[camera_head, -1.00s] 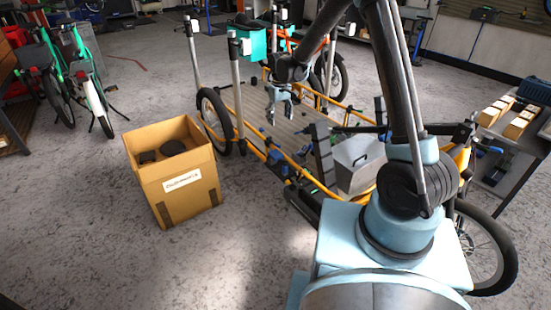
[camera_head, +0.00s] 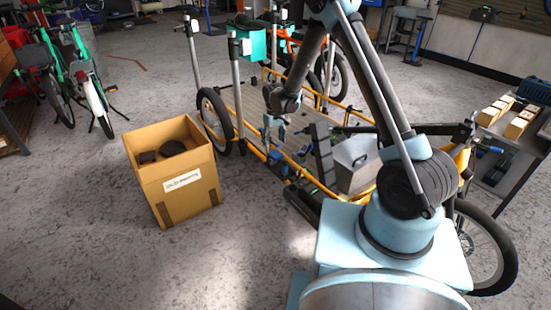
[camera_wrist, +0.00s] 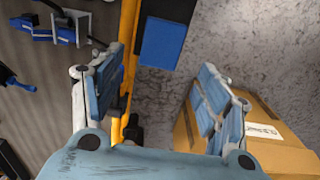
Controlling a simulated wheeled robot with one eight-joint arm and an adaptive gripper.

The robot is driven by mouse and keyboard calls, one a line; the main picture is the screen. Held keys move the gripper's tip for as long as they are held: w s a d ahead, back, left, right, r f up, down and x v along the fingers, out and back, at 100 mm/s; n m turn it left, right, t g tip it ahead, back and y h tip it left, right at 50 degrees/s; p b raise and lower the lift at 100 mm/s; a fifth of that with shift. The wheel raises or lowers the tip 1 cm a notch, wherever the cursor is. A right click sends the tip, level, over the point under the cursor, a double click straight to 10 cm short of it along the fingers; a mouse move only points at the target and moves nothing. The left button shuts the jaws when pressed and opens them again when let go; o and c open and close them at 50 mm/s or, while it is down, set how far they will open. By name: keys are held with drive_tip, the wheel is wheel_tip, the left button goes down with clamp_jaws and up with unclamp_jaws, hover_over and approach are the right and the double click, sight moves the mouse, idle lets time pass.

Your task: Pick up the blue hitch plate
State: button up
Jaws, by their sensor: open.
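The blue hitch plate (camera_wrist: 162,42) shows in the wrist view as a flat blue square on a dark mount beside the cargo bike's yellow rail (camera_wrist: 126,60). It lies beyond my fingertips, near the top of the gap between them. In the head view a small blue patch (camera_head: 281,167) by the yellow rail appears to be the same plate. My gripper (camera_head: 274,138) hangs above the near side of the bike's deck, pointing down. In the wrist view my gripper (camera_wrist: 160,72) has its fingers wide apart with nothing between them.
A labelled cardboard box (camera_head: 183,185) stands on the floor left of the bike; its edge (camera_wrist: 270,135) is near my right finger in the wrist view. A blue clamp-like tool (camera_wrist: 50,30) lies on the deck. A grey metal box (camera_head: 357,163) stands right of my gripper.

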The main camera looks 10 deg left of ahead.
sight(275, 153)
drive_tip(key=shift+s+d+f, duration=0.1)
drive_tip(key=shift+d+f, duration=0.05)
drive_tip(key=shift+f, duration=1.55)
drive_tip(key=shift+s+d+f, duration=0.1)
drive_tip(key=shift+f, duration=1.6)
drive_tip(key=c, duration=1.3)
